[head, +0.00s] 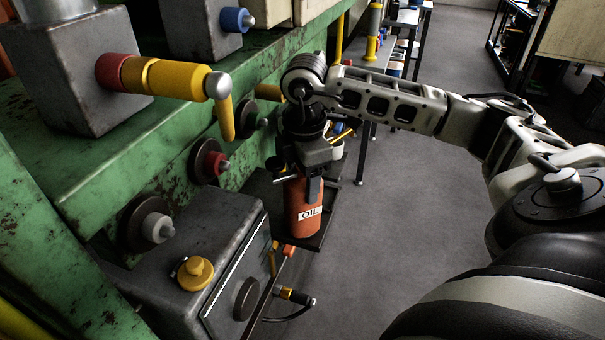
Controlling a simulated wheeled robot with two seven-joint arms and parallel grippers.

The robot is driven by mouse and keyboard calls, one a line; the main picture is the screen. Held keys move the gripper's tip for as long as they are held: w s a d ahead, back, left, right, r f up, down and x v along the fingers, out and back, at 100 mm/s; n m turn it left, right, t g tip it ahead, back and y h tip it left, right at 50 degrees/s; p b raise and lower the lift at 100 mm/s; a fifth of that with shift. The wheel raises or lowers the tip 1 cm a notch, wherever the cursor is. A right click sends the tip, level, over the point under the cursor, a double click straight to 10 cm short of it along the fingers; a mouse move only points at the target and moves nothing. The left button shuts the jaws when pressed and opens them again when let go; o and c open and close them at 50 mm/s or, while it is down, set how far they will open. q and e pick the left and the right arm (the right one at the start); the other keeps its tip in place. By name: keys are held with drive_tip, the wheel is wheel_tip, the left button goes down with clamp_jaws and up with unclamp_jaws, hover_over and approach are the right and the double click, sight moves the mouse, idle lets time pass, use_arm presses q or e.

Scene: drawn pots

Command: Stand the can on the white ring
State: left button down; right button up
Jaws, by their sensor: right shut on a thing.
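The can (301,222) is orange-red with a white OIL label and looks upright in the head view. My right gripper (312,188) comes down on it from above and is shut on its upper part. The can's top is hidden behind the gripper. A dark shelf (327,213) shows around the can's lower part; I cannot tell whether the can touches it. I cannot make out the white ring. My left gripper is not in view.
A worn green machine frame (115,172) with knobs and a yellow handle (165,76) fills the left. A grey box (190,235) with a yellow knob stands left of the can. A workbench (400,25) stands behind. The grey floor at right is open.

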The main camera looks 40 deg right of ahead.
drive_tip(key=shift+f, duration=0.15)
drive_tip(key=o, duration=1.6)
drive_tip(key=r, duration=1.2)
drive_tip(key=shift+s+a+r+p, duration=0.1)
drive_tip(key=shift+s+r+p, duration=0.1)
drive_tip(key=shift+s+p, duration=0.1)
